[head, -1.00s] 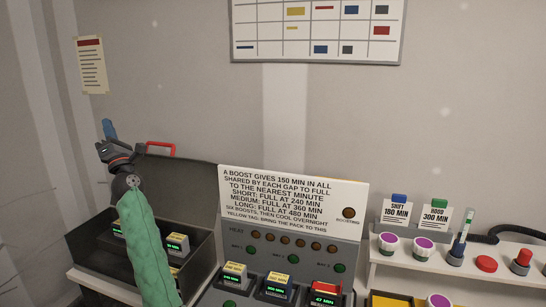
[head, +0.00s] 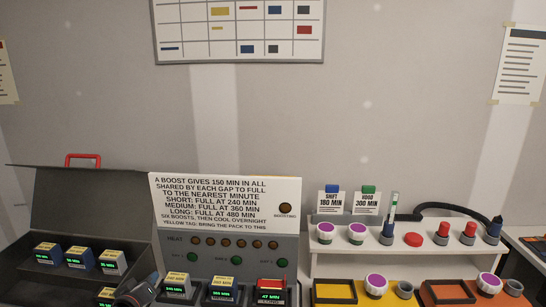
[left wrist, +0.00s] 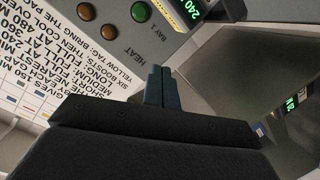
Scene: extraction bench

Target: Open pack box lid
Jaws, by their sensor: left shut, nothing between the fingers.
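The pack box in the head view has its dark grey lid (head: 95,203) standing up at the back, open, with a red handle (head: 83,157) on its top edge. Several packs with pale tops and green displays sit inside, among them one pack (head: 80,257) in the middle. My left gripper (head: 150,284) is low at the front, by the box's right side, clear of the lid and handle. In the left wrist view its blue fingers (left wrist: 158,86) are together and empty, near the charger panel. My right gripper is not in view.
The charger (head: 300,250) with a text sign (head: 225,200) stands right of the box and holds several packs, one red-topped (head: 271,290). A white shelf (head: 345,246) with caps and cards is further right. The space above the bench is clear.

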